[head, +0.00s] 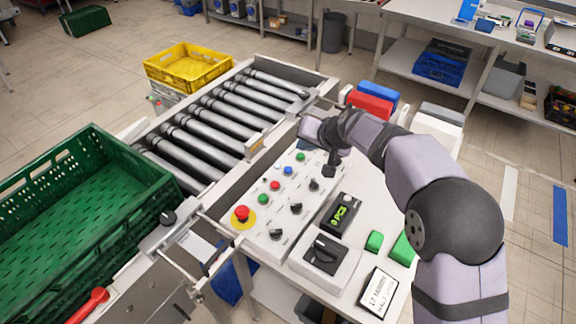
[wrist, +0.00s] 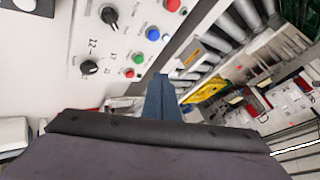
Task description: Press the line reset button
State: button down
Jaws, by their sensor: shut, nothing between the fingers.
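The control panel (head: 257,226) carries a row of small buttons: a green button (head: 262,199), a red button (head: 275,186), a blue button (head: 288,171) and another green button (head: 300,157). Their labels are too small to read, so I cannot tell which is line reset. A red mushroom button (head: 241,213) on a yellow base is at the near end. My gripper (head: 304,144) is shut and empty over the panel's far end. In the wrist view, its blue fingers (wrist: 160,96) appear beside the blue button (wrist: 152,33) and green button (wrist: 138,58), without visible contact.
Black knobs (head: 295,208) stand beside the buttons. The roller conveyor (head: 214,123) runs along the panel's left, with a green crate (head: 152,163) and a yellow crate (head: 187,67). A black display box (head: 341,213) and a switch box (head: 324,255) lie right of the panel.

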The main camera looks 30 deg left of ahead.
jog(key=shift+y, duration=0.3)
jog(key=a, duration=0.2)
jog(key=a+r, duration=0.1)
jog(key=a, duration=0.1)
jog(key=shift+s, duration=0.4)
jog(key=shift+f, duration=0.2)
jog(key=b, duration=0.5)
send_over(290, 175)
notch_tip(290, 175, down, 7)
jog(key=shift+w+r, duration=0.1)
jog(key=shift+w, duration=0.05)
jog(key=shift+f+b, duration=0.85)
jog(key=shift+b, duration=0.1)
jog(key=shift+f+b, duration=0.95)
jog(key=shift+b, duration=0.15)
dwell(1.7)
jog(key=shift+r, duration=0.1)
jog(key=shift+r+p, duration=0.6)
jog(key=shift+r, duration=0.2)
jog(key=shift+r, duration=0.15)
